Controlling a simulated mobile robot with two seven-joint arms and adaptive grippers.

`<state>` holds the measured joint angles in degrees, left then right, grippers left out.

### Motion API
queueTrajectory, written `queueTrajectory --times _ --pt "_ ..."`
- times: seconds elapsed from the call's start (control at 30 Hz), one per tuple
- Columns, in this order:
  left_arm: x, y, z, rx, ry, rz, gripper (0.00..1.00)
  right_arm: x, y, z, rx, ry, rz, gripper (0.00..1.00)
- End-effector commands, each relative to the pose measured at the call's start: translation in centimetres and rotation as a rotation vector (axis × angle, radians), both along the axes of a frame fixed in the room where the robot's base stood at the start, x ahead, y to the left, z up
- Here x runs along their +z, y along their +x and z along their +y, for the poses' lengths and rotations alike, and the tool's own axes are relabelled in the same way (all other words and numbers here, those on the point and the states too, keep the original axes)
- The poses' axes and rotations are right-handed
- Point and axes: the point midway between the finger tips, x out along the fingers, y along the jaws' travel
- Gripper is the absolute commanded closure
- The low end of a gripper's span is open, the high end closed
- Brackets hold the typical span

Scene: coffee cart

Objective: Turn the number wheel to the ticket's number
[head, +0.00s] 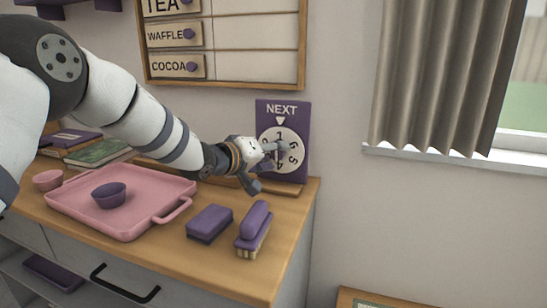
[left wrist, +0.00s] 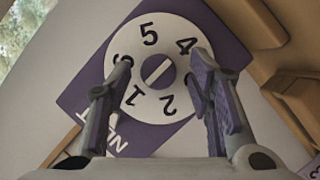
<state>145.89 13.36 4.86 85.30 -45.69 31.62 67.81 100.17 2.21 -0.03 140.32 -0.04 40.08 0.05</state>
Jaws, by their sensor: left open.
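The number wheel (head: 293,161) is a white disc on a purple plate (head: 302,110) marked NEXT, on the wall behind the counter. The 1 stands at the top, under the white pointer. The wheel (left wrist: 148,52) also shows in the left wrist view, with a slotted purple hub (left wrist: 158,71). My left gripper (head: 268,164) is in front of the wheel and covers part of it. In the left wrist view its open fingers (left wrist: 163,64) stand wide on either side of the hub. Contact cannot be told. I cannot make out a ticket. My right gripper is not in view.
A pink tray (head: 75,203) with a purple bowl (head: 109,195) lies on the counter below my left arm. A purple sponge (head: 209,222) and a brush (head: 254,229) lie near the front edge. A menu board (head: 226,84) hangs above. A curtain (head: 440,75) hangs at the right.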

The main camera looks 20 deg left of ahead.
Motion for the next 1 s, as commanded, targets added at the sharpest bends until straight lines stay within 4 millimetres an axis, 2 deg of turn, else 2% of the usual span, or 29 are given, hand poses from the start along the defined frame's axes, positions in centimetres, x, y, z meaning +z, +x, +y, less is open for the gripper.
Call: queueTrajectory --times 0.23,0.43,0.47,0.77,1.0 --pt "0.2 0.1 0.0 0.0 0.0 -0.003 0.53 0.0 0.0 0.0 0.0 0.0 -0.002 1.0" --pt "0.2 0.1 0.0 0.0 0.0 -0.002 0.98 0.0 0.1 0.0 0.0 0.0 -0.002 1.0" --pt "0.2 0.1 0.0 0.0 0.0 -0.003 1.0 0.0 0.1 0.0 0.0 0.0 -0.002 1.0" --pt "0.4 0.1 -0.1 0.0 0.029 -0.005 1.0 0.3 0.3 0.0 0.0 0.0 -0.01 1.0" --pt "0.8 0.0 -0.2 -0.001 0.164 -0.011 1.0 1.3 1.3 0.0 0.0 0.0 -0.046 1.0"
